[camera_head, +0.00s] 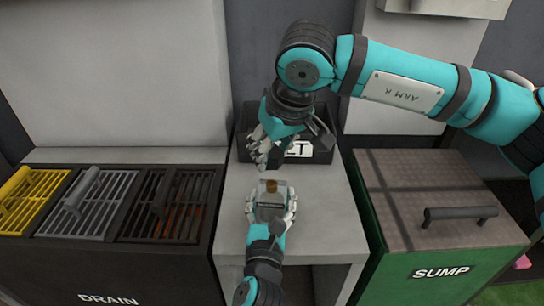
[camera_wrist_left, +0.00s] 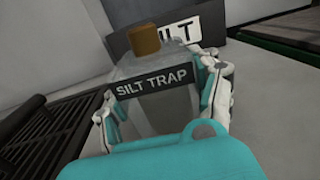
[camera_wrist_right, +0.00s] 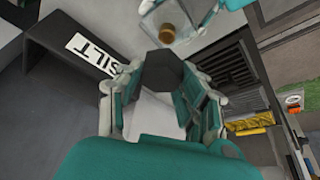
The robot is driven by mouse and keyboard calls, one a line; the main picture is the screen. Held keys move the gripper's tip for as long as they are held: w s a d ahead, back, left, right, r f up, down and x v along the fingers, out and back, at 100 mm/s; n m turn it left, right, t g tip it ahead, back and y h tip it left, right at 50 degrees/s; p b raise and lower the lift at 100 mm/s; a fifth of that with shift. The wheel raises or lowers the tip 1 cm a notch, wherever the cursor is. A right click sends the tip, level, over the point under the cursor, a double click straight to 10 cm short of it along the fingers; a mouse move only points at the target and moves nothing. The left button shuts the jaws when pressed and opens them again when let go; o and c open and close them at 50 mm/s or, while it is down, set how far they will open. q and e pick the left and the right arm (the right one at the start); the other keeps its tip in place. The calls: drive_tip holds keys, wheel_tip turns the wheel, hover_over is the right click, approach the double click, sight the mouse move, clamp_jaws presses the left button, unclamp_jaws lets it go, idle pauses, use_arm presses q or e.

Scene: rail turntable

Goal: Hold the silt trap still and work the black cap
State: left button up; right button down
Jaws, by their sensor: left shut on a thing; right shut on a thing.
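The silt trap (camera_head: 271,199) is a clear box with a dark "SILT TRAP" label and a brown stub on top. It stands upright on the grey middle counter. My left gripper (camera_head: 271,212) is shut on it from the near side; the label (camera_wrist_left: 152,82) shows between the fingers in the left wrist view. My right gripper (camera_head: 262,153) is above and behind the trap, shut on the black cap (camera_wrist_right: 165,68), a dark hexagonal piece. The cap is apart from the trap, whose brown stub (camera_wrist_right: 167,33) is bare. In the head view the fingers hide the cap.
A black bin (camera_head: 321,142) labelled SILT stands behind the trap, partly under my right arm. The drain (camera_head: 110,272) with yellow, grey and dark grates is at left. The green sump (camera_head: 440,270) with a handled lid is at right. Counter space beside the trap is clear.

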idle(0.3)
use_arm(q)
drive_tip(key=o, duration=1.8)
drive_tip(key=shift+o, duration=0.2)
drive_tip(key=shift+s, duration=0.1)
